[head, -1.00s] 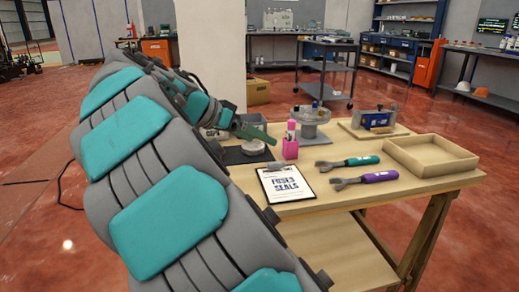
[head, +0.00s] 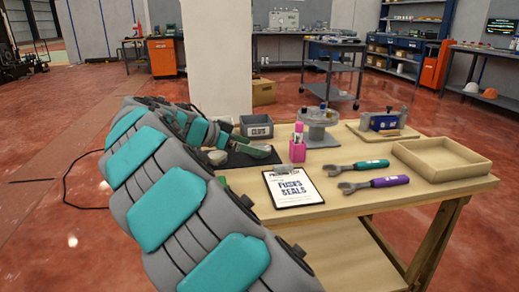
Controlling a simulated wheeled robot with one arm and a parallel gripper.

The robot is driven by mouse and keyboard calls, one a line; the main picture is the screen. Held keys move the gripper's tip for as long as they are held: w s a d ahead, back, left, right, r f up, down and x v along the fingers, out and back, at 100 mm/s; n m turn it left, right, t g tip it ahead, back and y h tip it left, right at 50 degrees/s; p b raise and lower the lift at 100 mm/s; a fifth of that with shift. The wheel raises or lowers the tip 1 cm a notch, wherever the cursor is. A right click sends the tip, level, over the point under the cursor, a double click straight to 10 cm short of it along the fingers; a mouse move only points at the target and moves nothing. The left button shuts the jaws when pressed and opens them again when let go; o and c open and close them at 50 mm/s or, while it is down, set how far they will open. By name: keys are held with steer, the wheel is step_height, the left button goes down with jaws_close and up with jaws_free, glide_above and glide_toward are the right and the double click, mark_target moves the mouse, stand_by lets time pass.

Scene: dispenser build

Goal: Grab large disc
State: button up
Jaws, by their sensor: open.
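My gripper (head: 257,152) is low over the black mat (head: 243,160) at the back left of the wooden table. It is at a pale round disc, of which only a thin edge shows around the green fingers. I cannot tell whether the fingers touch the disc. Another pale round piece (head: 217,157) lies to the left, beside my wrist, partly hidden by my arm. The picture does not show clearly which of the two is larger.
A labelled grey bin (head: 257,132) stands behind the gripper. A clipboard (head: 293,187), two wrenches (head: 357,166) and an empty tray (head: 441,160) lie nearer and right.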

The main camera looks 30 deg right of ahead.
steer(key=shift+x, duration=0.85)
steer(key=shift+r, duration=0.1)
jaws_close()
